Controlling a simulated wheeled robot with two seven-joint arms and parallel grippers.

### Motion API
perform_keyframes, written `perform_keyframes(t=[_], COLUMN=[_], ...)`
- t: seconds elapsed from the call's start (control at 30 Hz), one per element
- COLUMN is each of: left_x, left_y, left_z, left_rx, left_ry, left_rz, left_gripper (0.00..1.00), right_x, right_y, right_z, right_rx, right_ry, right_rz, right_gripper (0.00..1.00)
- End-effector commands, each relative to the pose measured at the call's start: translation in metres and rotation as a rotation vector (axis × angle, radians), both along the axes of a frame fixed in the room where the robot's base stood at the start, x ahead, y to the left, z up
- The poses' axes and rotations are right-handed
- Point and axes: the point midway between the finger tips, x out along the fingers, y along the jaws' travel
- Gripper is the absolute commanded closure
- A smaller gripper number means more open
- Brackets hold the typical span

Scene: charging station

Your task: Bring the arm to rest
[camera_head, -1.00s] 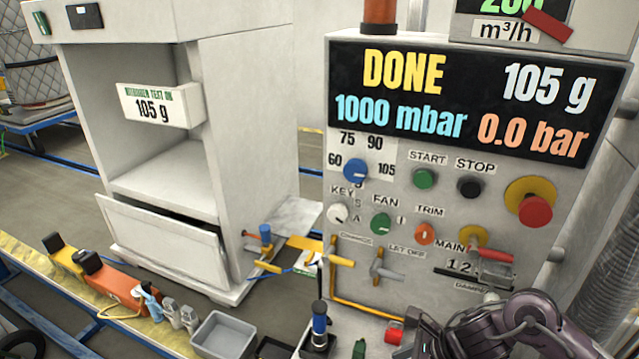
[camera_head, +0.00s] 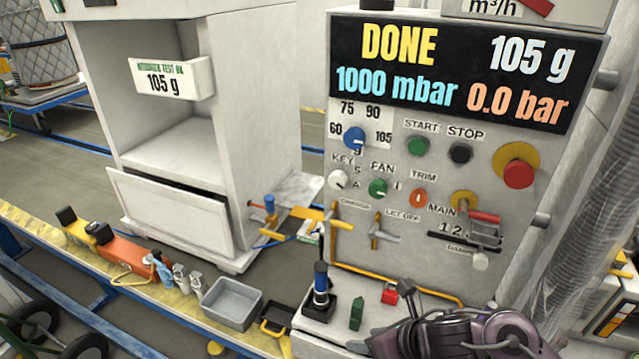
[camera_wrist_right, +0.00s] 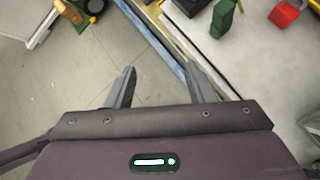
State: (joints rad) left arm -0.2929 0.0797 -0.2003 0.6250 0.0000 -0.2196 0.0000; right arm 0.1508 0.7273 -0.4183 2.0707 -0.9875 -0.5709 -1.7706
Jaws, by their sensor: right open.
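My right arm is folded low at the bottom right of the head view, in front of the control panel (camera_head: 400,262). My right gripper (camera_wrist_right: 160,74) shows clearly in the right wrist view. Its two grey fingers are apart, with nothing between them and the grey floor and a blue rail beyond. In the head view the fingertips cannot be made out. My left gripper is not in view. The panel display (camera_head: 452,75) reads DONE, 105 g, 1000 mbar and 0.0 bar.
A blue-topped tool (camera_head: 320,292), a green block (camera_head: 356,314) and a red padlock (camera_head: 389,293) stand on the ledge near my right arm; the last two also show in the wrist view. A grey bin (camera_head: 232,303) and an open-fronted cabinet (camera_head: 262,150) are farther left.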

Motion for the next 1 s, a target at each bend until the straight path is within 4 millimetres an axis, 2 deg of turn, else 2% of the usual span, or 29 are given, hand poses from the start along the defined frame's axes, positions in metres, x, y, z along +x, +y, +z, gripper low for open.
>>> perform_keyframes(t=[0.13,0.27,0.4,0.5,0.7,0.87,0.9,0.97,1.0], left_x=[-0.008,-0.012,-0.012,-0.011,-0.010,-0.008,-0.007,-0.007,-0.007], left_y=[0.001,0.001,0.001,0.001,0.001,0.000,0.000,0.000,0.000], left_z=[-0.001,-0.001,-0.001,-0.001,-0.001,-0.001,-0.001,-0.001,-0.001], left_rx=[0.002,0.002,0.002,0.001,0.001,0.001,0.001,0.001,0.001], left_ry=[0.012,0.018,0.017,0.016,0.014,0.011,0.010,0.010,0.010], left_rz=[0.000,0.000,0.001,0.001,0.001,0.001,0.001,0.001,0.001], left_gripper=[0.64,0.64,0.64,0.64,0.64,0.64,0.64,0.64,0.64], right_x=[0.002,0.000,-0.015,-0.032,-0.072,-0.105,-0.114,-0.127,-0.128], right_y=[0.014,0.012,-0.017,-0.039,-0.072,-0.089,-0.093,-0.098,-0.099], right_z=[0.010,0.020,0.022,0.017,0.006,-0.002,-0.004,-0.006,-0.014], right_rx=[0.189,0.446,0.770,0.945,1.183,1.319,-1.287,-1.216,-1.192], right_ry=[0.102,0.268,0.503,0.632,0.798,0.872,-0.843,-0.784,-0.765], right_rz=[-0.339,-0.802,-1.413,-1.773,-2.322,-2.692,2.655,2.550,2.526], right_gripper=[0.51,0.51,0.51,0.51,0.51,0.51,0.51,0.51,0.51])
